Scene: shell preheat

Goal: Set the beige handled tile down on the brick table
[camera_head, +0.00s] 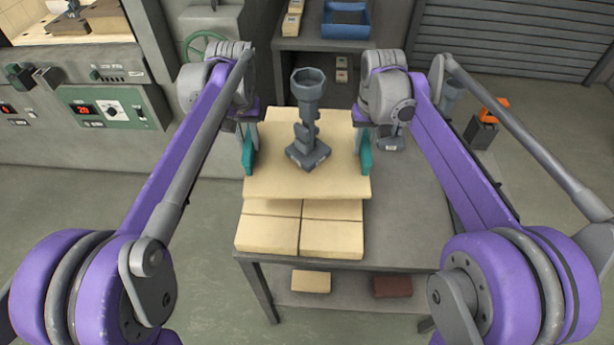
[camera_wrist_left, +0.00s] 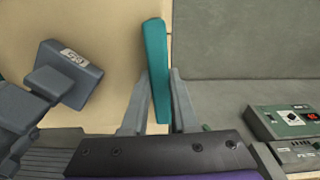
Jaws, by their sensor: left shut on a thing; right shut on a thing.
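The beige handled tile (camera_head: 335,182) is a wide flat slab with an upright teal handle on each side. My left gripper (camera_head: 249,138) is shut on its left teal handle (camera_head: 249,157); the left wrist view shows this handle (camera_wrist_left: 155,65) between two grey fingers. My right gripper (camera_head: 365,138) is shut on the right teal handle (camera_head: 366,157). A dark grey stand with a cup-like top (camera_head: 308,115) is upright on the tile. The tile is level over beige bricks (camera_head: 268,235) on the grey brick table (camera_head: 400,225). I cannot tell whether it touches them.
Bare tabletop lies right of the bricks. A small grey piece (camera_head: 391,143) stands on the table behind my right gripper. A beige brick (camera_head: 311,281) and a dark red brick (camera_head: 392,287) lie on the lower shelf. A green control panel (camera_head: 112,107) is at left.

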